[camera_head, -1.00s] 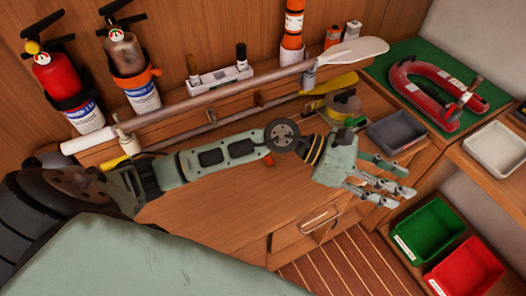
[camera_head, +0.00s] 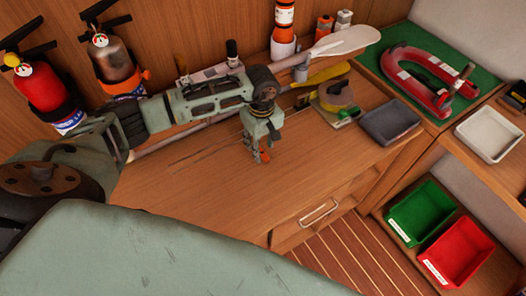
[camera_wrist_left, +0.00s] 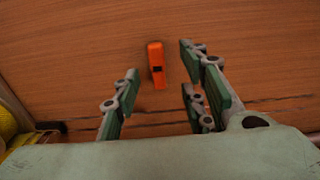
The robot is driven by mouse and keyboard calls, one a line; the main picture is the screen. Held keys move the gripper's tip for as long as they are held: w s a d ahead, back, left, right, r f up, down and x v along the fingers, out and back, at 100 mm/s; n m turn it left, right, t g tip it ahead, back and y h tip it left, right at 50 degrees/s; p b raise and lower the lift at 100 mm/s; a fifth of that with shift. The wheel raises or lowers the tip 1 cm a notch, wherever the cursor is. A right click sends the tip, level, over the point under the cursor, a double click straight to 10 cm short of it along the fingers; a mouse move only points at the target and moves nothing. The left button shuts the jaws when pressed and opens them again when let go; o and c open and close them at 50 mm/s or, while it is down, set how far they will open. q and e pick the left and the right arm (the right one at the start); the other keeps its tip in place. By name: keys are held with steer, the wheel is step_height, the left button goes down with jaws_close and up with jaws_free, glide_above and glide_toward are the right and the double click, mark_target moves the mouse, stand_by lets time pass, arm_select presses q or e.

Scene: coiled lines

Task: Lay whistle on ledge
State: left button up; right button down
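A small orange whistle (camera_head: 265,155) lies on the wooden worktop (camera_head: 330,160). In the left wrist view the whistle (camera_wrist_left: 156,64) lies on the wood, beyond and between the spread fingers. My left gripper (camera_head: 256,153) points down close to the whistle, with its fingers partly covering it in the head view. In the left wrist view the left gripper (camera_wrist_left: 160,75) is open and holds nothing. I cannot tell for certain which surface is the ledge; the raised wooden strip at the back is largely covered by my arm. My right gripper is not in view.
A white-bladed paddle (camera_head: 345,40) lies along the back. Green (camera_head: 424,210) and red (camera_head: 456,252) bins sit lower right. The front worktop is clear.

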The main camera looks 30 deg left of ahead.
mark_target(263, 153)
arm_select(q)
steer(key=shift+w+d+f+p, duration=0.15)
steer(key=shift+f+p, duration=0.35)
steer(key=shift+f, duration=1.25)
steer(key=c, duration=0.9)
